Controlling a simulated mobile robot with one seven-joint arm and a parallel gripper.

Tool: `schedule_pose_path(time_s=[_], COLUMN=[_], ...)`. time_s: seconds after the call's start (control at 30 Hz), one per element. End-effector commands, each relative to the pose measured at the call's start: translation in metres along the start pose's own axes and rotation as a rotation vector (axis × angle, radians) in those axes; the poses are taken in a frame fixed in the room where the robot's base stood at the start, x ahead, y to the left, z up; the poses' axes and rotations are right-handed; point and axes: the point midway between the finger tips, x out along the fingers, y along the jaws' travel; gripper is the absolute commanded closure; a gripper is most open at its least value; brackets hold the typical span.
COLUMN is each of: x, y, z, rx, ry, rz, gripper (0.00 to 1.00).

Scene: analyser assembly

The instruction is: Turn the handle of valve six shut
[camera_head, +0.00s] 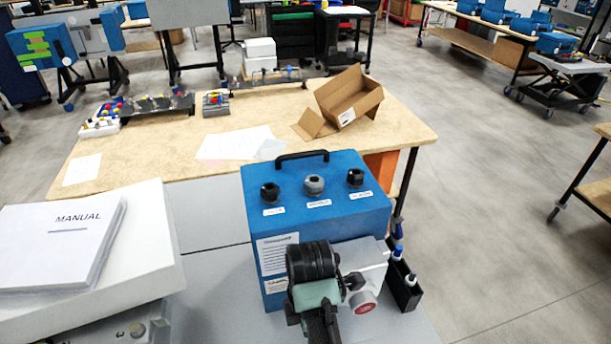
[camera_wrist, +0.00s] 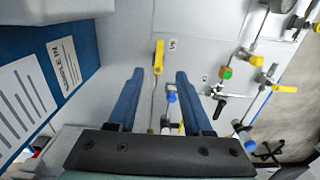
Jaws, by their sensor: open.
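In the wrist view my gripper (camera_wrist: 160,72) is open, with its two blue fingers apart and nothing held between them. A yellow valve handle (camera_wrist: 158,57) shows between and just beyond the fingertips, lengthwise in the picture. A small label (camera_wrist: 172,44) is beside it; its number is too small to read surely. I cannot tell which valve is six. In the head view my arm hides the fingers and no valve handle can be made out near them.
Right in the wrist view are more valves with yellow handles (camera_wrist: 285,89) and thin pipes on the pale panel. A blue box with a paper label (camera_wrist: 25,95) stands close at left. In the head view a blue case (camera_head: 330,215) stands behind my arm.

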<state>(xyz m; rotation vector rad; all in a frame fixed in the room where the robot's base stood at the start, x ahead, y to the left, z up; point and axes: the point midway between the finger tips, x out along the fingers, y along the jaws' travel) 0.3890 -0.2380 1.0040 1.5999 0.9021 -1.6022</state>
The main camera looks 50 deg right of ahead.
Motion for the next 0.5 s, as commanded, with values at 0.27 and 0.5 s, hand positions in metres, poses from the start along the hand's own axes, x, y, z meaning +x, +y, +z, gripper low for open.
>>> schedule_pose_path(time_s=[0.27, 0.5], x=[0.06, 0.097], y=[-0.001, 0.001], z=[0.0, 0.0], rx=[0.002, 0.002], ry=[0.0, 0.0], rz=[-0.004, 0.002], gripper=[0.5, 0.5])
